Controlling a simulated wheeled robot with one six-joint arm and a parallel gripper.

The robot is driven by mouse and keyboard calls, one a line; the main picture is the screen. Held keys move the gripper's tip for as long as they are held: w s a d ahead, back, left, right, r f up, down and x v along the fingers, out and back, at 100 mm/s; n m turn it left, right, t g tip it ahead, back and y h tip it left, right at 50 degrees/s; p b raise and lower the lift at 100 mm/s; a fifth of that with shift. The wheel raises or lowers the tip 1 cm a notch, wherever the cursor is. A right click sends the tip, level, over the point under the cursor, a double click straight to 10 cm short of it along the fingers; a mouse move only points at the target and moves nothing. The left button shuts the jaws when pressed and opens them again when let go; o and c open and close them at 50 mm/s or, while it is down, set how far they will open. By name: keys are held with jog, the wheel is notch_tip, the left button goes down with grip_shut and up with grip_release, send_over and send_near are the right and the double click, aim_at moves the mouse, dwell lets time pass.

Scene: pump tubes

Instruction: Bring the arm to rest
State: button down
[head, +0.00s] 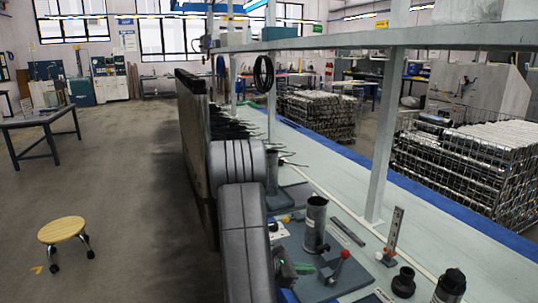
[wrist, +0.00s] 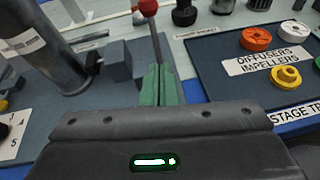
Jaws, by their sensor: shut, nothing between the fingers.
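My gripper (wrist: 159,72) shows in the wrist view as a dark body with two green fingers shut together and nothing between them. In the head view my grey arm reaches down over the bench, and the gripper is partly hidden near its lower end. A lever with a red knob (wrist: 148,6) rises just beyond the fingers; the knob also shows in the head view (head: 345,254). I cannot tell whether the fingers touch the lever. A grey metal cylinder (head: 315,222) stands on the bench close by; it also shows in the wrist view (wrist: 50,48).
The long bench (head: 440,245) has several small tools and dark parts on it. A metal post (head: 380,150) rises from it. A dark tray (wrist: 220,70) holds orange, white and yellow rings. A wooden stool (head: 61,229) stands on open floor at left.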

jog(key=shift+s+a+f+t+h+b, duration=0.2)
jog(key=shift+a+f+h+b, duration=0.15)
jog(key=shift+f+h+b, duration=0.35)
jog(key=shift+s+a+f+t+h+b, duration=0.1)
jog(key=shift+a+f+t+h+b, duration=0.2)
jog(key=shift+f+b, duration=0.45)
jog(key=shift+s+a+f+t+h+b, duration=0.1)
jog(key=shift+a+f+h+b, duration=0.4)
jog(key=shift+b, duration=0.45)
jog(key=shift+s+a+f+h+b, duration=0.1)
jog(key=shift+f+h+b, duration=0.15)
jog(key=shift+h+b, duration=0.25)
